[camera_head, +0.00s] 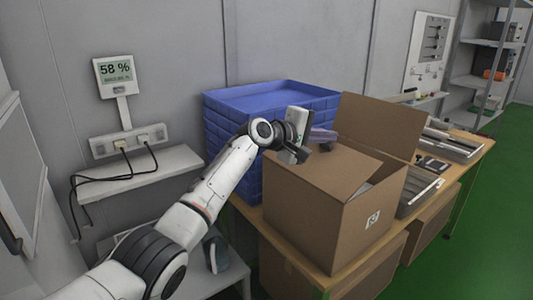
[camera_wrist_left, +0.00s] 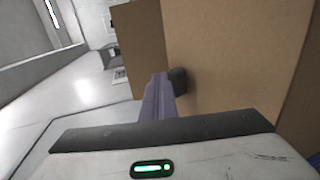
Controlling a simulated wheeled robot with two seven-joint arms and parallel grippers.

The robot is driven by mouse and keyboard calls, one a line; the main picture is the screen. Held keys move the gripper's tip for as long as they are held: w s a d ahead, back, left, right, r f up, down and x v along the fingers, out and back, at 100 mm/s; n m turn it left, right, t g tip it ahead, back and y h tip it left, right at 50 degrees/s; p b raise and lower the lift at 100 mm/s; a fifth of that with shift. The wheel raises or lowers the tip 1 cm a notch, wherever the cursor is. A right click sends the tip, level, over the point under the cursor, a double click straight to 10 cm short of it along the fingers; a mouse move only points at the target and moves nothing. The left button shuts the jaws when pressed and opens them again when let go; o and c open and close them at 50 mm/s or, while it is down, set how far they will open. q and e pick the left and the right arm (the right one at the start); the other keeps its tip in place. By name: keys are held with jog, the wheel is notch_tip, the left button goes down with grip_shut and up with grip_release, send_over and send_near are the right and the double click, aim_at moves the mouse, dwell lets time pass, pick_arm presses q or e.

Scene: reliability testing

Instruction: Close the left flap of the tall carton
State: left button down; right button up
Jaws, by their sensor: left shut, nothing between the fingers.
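The tall brown carton (camera_head: 310,205) stands on a wooden table, with a label on its right-hand face. One flap (camera_head: 380,125) stands upright at its back. Another panel (camera_head: 335,170) slopes over the left part of the top, and a dark gap shows beside it; I cannot tell how far this panel is folded. My left gripper (camera_head: 325,140) is over the carton's back left edge, shut and empty. In the left wrist view, its purple finger (camera_wrist_left: 157,100) is close to brown cardboard (camera_wrist_left: 215,60); contact cannot be told. My right gripper is not in view.
Stacked blue crates (camera_head: 230,120) stand close behind and left of the carton. Grey trays (camera_head: 450,145) lie on the table to the right. A wall shelf (camera_head: 140,180) with cables is at the left. The green floor (camera_head: 490,220) at the right is clear.

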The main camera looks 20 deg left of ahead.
pick_arm(q)
jog(key=shift+w+d+f, duration=0.2)
jog(key=shift+w+f, duration=0.15)
jog(key=shift+f, duration=0.1)
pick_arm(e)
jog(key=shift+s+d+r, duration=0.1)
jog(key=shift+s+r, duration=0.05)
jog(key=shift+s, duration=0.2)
pick_arm(q)
jog(key=shift+w+d+f+g+y, duration=0.15)
jog(key=shift+f+g+y, duration=0.1)
jog(key=shift+f+g, duration=0.15)
jog(key=shift+w+d+f+g+y, duration=0.1)
jog(key=shift+f+g+y, duration=0.15)
jog(key=shift+f+g, duration=0.1)
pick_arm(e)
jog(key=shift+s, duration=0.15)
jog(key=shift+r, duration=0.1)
pick_arm(q)
jog(key=shift+r+p, duration=0.9)
jog(key=shift+p, duration=0.2)
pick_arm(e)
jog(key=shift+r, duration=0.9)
